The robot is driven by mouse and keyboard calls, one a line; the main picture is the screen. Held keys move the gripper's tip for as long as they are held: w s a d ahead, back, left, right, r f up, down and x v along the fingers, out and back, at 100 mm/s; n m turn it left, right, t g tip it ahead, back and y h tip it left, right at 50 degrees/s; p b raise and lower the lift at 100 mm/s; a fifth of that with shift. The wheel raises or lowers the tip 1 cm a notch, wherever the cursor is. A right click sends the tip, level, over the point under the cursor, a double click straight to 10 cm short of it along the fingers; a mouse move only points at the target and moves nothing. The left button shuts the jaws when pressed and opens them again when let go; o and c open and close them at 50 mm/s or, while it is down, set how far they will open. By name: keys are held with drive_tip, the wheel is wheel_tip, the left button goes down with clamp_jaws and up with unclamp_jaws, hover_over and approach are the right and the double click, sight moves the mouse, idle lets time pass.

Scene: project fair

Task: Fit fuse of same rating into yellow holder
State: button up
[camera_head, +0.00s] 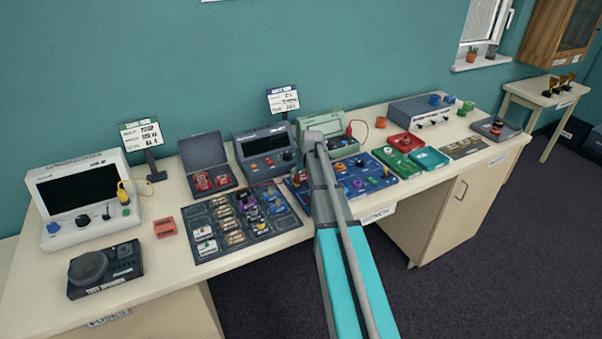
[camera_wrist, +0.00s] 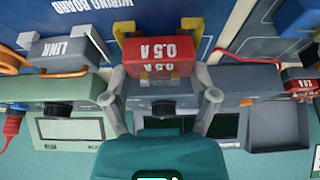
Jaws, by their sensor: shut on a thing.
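A red fuse marked 0.5 A (camera_wrist: 148,50) is in the middle of the wrist view. The yellow holder (camera_wrist: 186,52) shows as yellow clips at both sides of the fuse. The fuse is at the holder, but I cannot tell whether it is fully seated. My gripper (camera_wrist: 158,76) is shut on the fuse, with one grey finger at each side. The blue wiring board (camera_head: 374,181) lies on the bench, and my arm covers part of it in the head view.
Meters line the back of the board. A dark tray (camera_head: 214,242) of several fuses lies left of the board.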

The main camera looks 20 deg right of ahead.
drive_tip(key=shift+f+b, duration=0.4)
idle(0.5)
drive_tip(key=o, duration=1)
drive_tip(key=shift+r, duration=0.15)
drive_tip(key=shift+r+p, duration=3.9)
drive_tip(key=shift+p, duration=0.15)
drive_tip(key=s+a+f+g, duration=0.1)
drive_tip(key=s+a+g, duration=0.3)
drive_tip(key=s+a, duration=1.9)
drive_tip(key=s, duration=0.3)
drive_tip(key=shift+s+f+g, duration=0.25)
drive_tip(key=shift+s+g, duration=0.05)
